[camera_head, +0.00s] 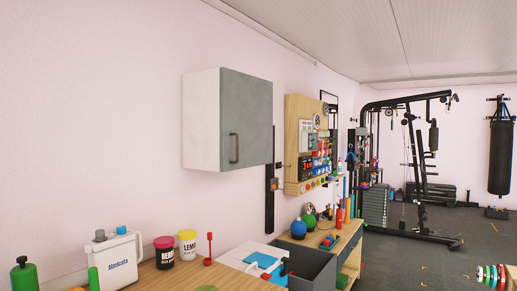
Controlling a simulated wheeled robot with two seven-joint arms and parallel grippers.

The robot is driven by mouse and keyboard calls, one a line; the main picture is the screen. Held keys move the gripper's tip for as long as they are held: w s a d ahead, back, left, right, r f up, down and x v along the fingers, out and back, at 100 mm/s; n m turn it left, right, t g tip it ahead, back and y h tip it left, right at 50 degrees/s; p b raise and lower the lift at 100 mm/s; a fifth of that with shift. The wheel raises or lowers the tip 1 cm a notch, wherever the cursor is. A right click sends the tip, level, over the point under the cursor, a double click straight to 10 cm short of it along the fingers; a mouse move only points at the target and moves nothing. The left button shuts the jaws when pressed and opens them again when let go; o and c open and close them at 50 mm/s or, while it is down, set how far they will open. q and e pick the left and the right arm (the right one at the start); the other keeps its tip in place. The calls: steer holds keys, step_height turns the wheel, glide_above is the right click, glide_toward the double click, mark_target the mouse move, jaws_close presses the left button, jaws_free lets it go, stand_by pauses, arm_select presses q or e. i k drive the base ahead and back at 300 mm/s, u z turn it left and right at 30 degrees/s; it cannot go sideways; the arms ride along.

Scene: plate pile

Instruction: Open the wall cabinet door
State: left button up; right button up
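A wall cabinet (203,120) hangs on the pink wall left of the middle, with a white side facing me. Its grey door (250,112) lies flat against the cabinet front and looks closed. A dark vertical bar handle (234,148) is on the door's lower left. Neither of my grippers shows in the head view, so their place relative to the door and their state cannot be seen.
Below the cabinet, a wooden counter (172,280) holds a white jug (117,256), two jars and a green bottle. A grey open box (312,268) stands right of it. A pegboard and gym machine are further back. Grey floor (395,262) is open at the right.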

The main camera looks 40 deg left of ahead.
mark_target(247, 100)
steer(key=i, duration=2.8)
steer(key=u, duration=3.25)
